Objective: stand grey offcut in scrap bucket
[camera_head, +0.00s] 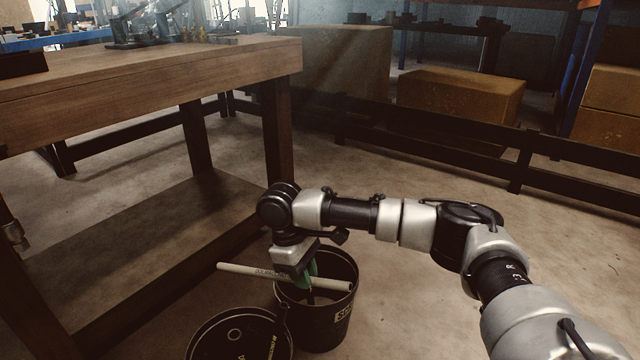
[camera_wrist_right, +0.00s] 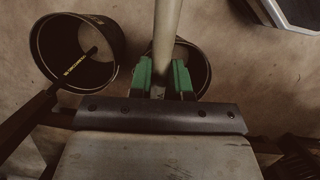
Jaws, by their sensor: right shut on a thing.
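The grey offcut (camera_head: 240,269) is a pale, straight tube. My right gripper (camera_head: 311,277), with green fingertips, is shut on it and holds it nearly level above the black scrap bucket (camera_head: 343,327), which has a pale label. The tube crosses over the bucket's mouth, and its left end reaches out past the rim. In the right wrist view the tube (camera_wrist_right: 167,30) runs up and away from between the green fingertips (camera_wrist_right: 162,78). The scrap bucket (camera_wrist_right: 206,70) shows partly behind it. My left gripper is not seen.
A second black bucket (camera_head: 205,333) with yellow lettering stands close at the lower left; it also shows in the right wrist view (camera_wrist_right: 38,50). A wooden workbench (camera_head: 150,70) with a low shelf is at the left. Cardboard boxes (camera_head: 460,95) stand behind a dark rail. Floor at right is clear.

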